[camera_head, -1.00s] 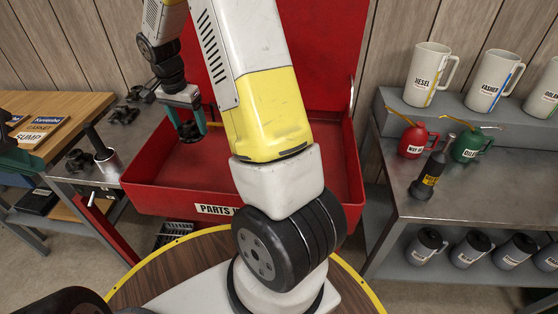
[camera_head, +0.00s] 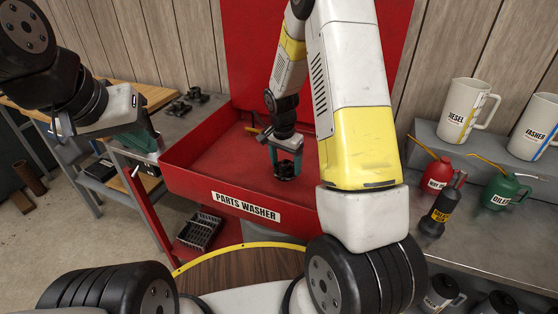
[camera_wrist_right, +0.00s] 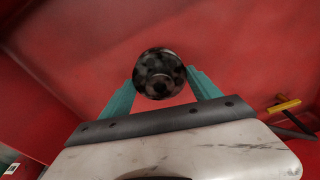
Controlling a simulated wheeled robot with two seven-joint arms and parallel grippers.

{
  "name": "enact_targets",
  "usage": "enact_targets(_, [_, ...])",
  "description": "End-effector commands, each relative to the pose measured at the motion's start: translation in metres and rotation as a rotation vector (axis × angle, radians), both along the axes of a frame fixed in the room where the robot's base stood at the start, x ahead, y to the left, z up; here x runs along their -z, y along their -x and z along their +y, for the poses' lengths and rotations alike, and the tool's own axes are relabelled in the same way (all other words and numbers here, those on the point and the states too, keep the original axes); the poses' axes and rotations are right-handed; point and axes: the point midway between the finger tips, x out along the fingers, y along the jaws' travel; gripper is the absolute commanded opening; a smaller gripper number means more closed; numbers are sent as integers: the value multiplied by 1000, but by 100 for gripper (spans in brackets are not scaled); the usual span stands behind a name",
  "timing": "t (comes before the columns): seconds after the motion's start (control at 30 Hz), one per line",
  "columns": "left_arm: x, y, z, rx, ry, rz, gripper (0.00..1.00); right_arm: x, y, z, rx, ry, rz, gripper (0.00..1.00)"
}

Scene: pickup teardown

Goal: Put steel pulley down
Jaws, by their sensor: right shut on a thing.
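The steel pulley (camera_head: 287,170) is small, dark and mottled, and hangs in my right gripper (camera_head: 285,160) inside the red parts washer (camera_head: 200,160). In the right wrist view the round pulley (camera_wrist_right: 160,73) sits between the teal fingertips (camera_wrist_right: 160,85), with the red washer floor behind it. Whether the pulley touches the floor is not clear. My left gripper (camera_head: 143,140) is at the left, in front of the washer's left end. Its teal fingers overlap in the view, so its opening is hidden.
A brush with a yellow part (camera_wrist_right: 283,106) lies in the washer, right of the pulley in the wrist view. Dark parts (camera_head: 180,107) rest on the bench behind left. A black crate (camera_head: 200,232) sits below the washer. Oil cans (camera_head: 505,191) and mugs (camera_head: 470,110) stand right.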

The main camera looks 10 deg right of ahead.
Motion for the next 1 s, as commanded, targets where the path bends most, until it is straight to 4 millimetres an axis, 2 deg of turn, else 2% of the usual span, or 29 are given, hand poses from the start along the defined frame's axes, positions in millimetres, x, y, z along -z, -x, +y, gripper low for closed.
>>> enact_targets(0.17, [0,0,0,0,0,0,0,13,0,0,-1,1,-1,8])
enact_targets(0.4, [0,0,0,0,0,0,0,43,0,0,-2,0,0,8])
enact_targets(0.77, [0,0,0,0,0,0,0,47,-1,0,-1,0,-1,8])
enact_targets(0.8, [0,0,0,0,0,0,0,47,0,0,0,0,-1,78])
enact_targets(0.9, [0,0,0,0,0,0,0,47,0,0,0,0,-1,93])
enact_targets(1.0, [0,0,0,0,0,0,0,47,0,0,0,-1,-1,93])
